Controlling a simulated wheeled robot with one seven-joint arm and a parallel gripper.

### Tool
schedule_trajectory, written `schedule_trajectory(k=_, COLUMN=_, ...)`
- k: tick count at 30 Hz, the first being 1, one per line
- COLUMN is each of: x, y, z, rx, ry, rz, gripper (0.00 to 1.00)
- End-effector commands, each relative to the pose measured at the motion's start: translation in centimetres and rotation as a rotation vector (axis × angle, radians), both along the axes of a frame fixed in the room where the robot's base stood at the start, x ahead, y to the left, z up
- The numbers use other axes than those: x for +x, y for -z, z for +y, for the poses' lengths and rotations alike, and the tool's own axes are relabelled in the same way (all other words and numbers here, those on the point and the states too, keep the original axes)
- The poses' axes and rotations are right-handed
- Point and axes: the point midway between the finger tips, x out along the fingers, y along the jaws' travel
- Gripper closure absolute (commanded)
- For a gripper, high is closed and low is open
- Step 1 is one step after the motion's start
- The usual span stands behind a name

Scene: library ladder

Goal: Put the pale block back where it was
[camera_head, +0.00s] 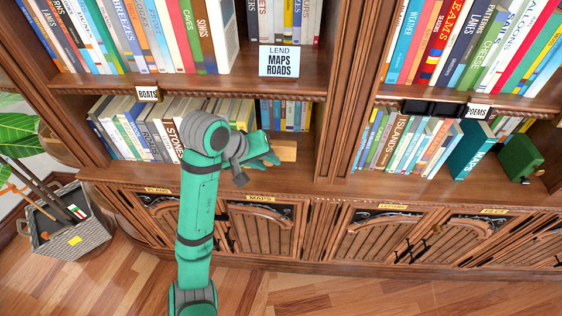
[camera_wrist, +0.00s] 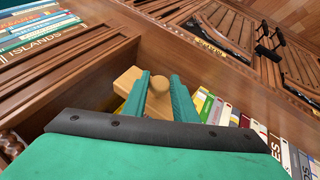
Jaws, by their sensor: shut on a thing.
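The pale block (camera_head: 285,150) is a light wooden piece at the right end of my gripper (camera_head: 272,156), in the lower left shelf bay. In the wrist view my gripper's two green fingers (camera_wrist: 162,88) stand on either side of a round wooden knob on the pale block (camera_wrist: 127,82). The gripper is shut on it. The fingers hide part of the block. I cannot tell whether the block touches the shelf board.
Books (camera_head: 140,125) fill the left of this bay, and smaller books (camera_head: 288,113) stand behind the block. An upright divider (camera_head: 337,130) is to the right. A "Lend maps roads" sign (camera_head: 279,62) hangs above. Cabinet doors (camera_head: 262,228) lie below.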

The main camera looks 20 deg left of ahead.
Motion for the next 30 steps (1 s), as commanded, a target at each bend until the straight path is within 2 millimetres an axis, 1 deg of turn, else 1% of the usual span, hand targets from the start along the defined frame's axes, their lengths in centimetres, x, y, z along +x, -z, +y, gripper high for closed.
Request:
schedule_trajectory(k=1, x=1.0, y=0.4, z=-0.1, rx=-0.001, ry=0.001, rz=0.002, gripper=1.00)
schedule_trajectory(k=6, x=4.5, y=2.0, z=-0.3, rx=0.001, ry=0.000, rz=0.003, gripper=1.00)
schedule_trajectory(k=9, x=5.8, y=3.9, z=-0.4, rx=0.000, ry=0.000, rz=0.004, gripper=1.00)
schedule_trajectory(k=12, x=7.1, y=5.3, z=-0.4, rx=0.000, ry=-0.001, rz=0.002, gripper=1.00)
schedule_trajectory(k=15, x=7.9, y=6.3, z=-0.5, rx=0.000, ry=-0.001, rz=0.001, gripper=1.00)
schedule_trajectory(k=20, x=8.6, y=7.0, z=-0.4, rx=0.000, ry=-0.003, rz=-0.001, gripper=1.00)
schedule_trajectory(k=23, x=9.3, y=8.0, z=-0.5, rx=0.000, ry=-0.002, rz=0.002, gripper=1.00)
schedule_trajectory(k=27, x=9.2, y=10.0, z=-0.3, rx=0.001, ry=-0.004, rz=0.001, gripper=1.00)
schedule_trajectory(k=30, x=9.3, y=10.8, z=-0.4, rx=0.000, ry=-0.003, rz=-0.001, gripper=1.00)
